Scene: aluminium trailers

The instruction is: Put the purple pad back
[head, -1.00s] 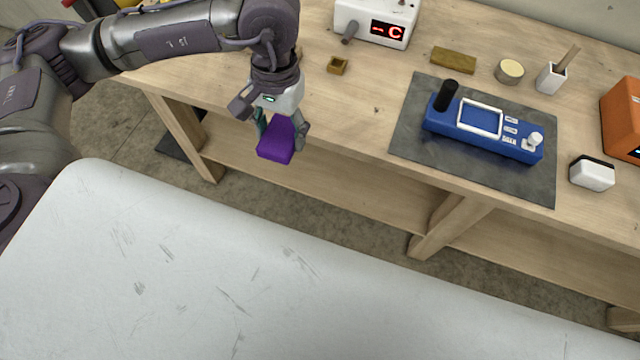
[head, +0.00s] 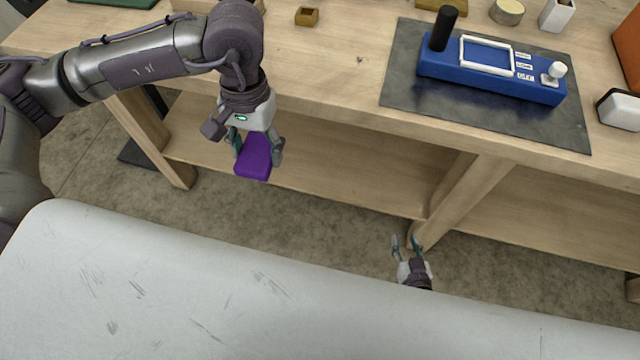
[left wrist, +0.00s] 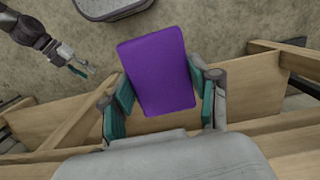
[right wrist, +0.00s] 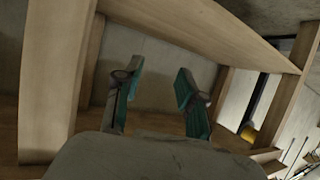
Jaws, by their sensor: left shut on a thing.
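The purple pad (head: 254,158) is a small block held in my left gripper (head: 257,145), in front of the workbench's front edge and above the floor. In the left wrist view the pad (left wrist: 158,72) sits between the two teal-lined fingers, which are shut on its sides. My right gripper (head: 405,243) is low in front of the bench, near a bench leg. In the right wrist view its fingers (right wrist: 155,95) are apart with nothing between them.
The wooden workbench (head: 330,90) has a lower shelf (head: 330,165). On top, a blue device (head: 490,72) with a black knob stands on a dark mat (head: 400,85). A small brass box (head: 307,16) and a white block (head: 620,108) also stand there. The bench's front-left top is clear.

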